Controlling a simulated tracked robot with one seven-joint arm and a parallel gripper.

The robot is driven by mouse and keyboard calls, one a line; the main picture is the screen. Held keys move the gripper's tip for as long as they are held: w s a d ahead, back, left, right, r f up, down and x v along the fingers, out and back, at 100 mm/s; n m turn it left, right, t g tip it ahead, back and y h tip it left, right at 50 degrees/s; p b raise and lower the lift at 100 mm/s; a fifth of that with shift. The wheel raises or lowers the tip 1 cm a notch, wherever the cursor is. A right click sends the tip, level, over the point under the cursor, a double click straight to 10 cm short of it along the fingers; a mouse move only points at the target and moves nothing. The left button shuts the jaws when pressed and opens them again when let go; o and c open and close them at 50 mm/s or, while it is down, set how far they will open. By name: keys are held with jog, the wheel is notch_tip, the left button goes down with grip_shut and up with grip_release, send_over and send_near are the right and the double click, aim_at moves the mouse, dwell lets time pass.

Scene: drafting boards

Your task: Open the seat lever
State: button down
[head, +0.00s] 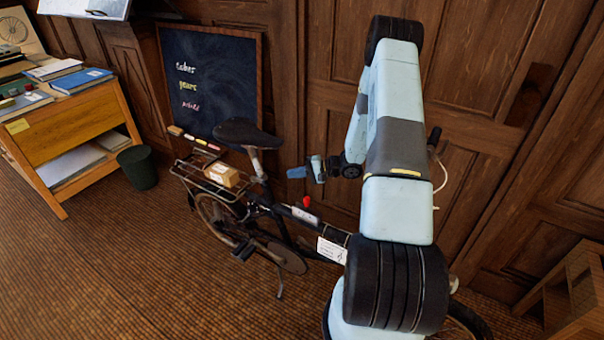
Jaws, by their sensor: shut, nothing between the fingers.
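A dark bicycle stands in front of the wooden wall. Its black seat (247,134) sits on a pale seat post (257,163). A small red part (306,201) stands up from the bicycle's frame tube, right of the post. I cannot tell whether it is the seat lever, and I cannot make out any other lever at the post. My gripper (290,172) is shut and empty, pointing left. In the picture it is to the right of the seat post and above the red part, apparently apart from both. My arm hides the bicycle's front part.
A cardboard box (222,175) rests on the rear rack. A blackboard (212,80) leans behind the seat. A dark green bin (138,167) and a wooden desk (82,124) stand at the left. A wooden stool (570,292) is at the lower right. The floor at lower left is clear.

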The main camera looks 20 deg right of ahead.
aim_at(264, 182)
jog(key=shift+w+a+f, duration=0.15)
jog(key=shift+a+f, duration=0.15)
jog(key=shift+a, duration=1)
jog(key=shift+w+a+f, duration=0.15)
jog(key=shift+a+f, duration=0.1)
jog(key=shift+a, duration=1)
jog(key=shift+w+a+f, duration=0.15)
jog(key=shift+a+f, duration=0.15)
jog(key=shift+a, duration=1)
jog(key=shift+s+d+t, duration=0.1)
jog(key=shift+d+t, duration=0.05)
jog(key=shift+t, duration=0.15)
